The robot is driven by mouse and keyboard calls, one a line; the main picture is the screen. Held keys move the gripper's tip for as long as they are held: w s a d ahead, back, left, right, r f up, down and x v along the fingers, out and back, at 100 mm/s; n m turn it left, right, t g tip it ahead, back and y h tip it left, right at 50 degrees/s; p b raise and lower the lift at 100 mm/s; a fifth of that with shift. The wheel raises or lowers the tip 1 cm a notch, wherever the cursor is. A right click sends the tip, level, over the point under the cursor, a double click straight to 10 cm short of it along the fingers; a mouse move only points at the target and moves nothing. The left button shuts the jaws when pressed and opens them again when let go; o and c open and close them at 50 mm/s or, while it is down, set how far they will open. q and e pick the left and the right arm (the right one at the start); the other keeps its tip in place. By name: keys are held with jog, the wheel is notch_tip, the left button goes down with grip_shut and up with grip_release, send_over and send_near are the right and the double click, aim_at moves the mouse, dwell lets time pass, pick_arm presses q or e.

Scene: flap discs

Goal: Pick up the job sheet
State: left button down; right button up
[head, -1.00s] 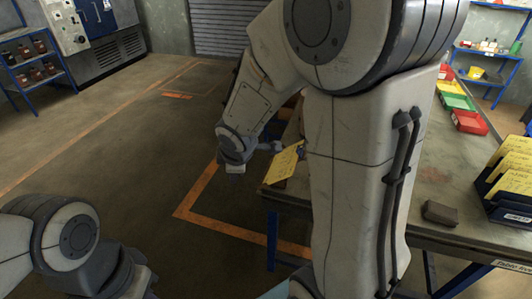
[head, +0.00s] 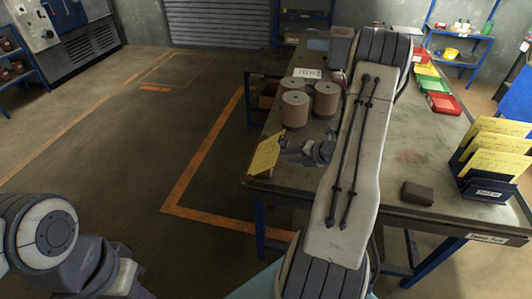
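A yellow job sheet (head: 265,154) with printed lines lies at the left edge of the workbench (head: 410,158), near its front left corner. My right gripper (head: 289,150) is just right of the sheet, low over the bench and pointing left at it. Its dark fingers are small and partly hidden by my wrist, so I cannot tell whether they touch the sheet or how far apart they are. My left arm shows at the lower left, away from the bench. Its gripper fingers are not visible.
Several brown flap disc stacks (head: 295,108) stand behind the sheet. A dark block (head: 416,193) lies near the front edge. A rack (head: 488,188) of yellow sheets stands at the right. Red, yellow and green bins (head: 443,103) line the back right. Floor left of the bench is clear.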

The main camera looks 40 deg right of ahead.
jog(key=p+x, duration=0.3)
jog(key=x, duration=0.3)
jog(key=shift+w+a+f, duration=0.1)
jog(key=shift+w+a, duration=0.05)
jog(key=shift+w, duration=0.2)
grip_shut()
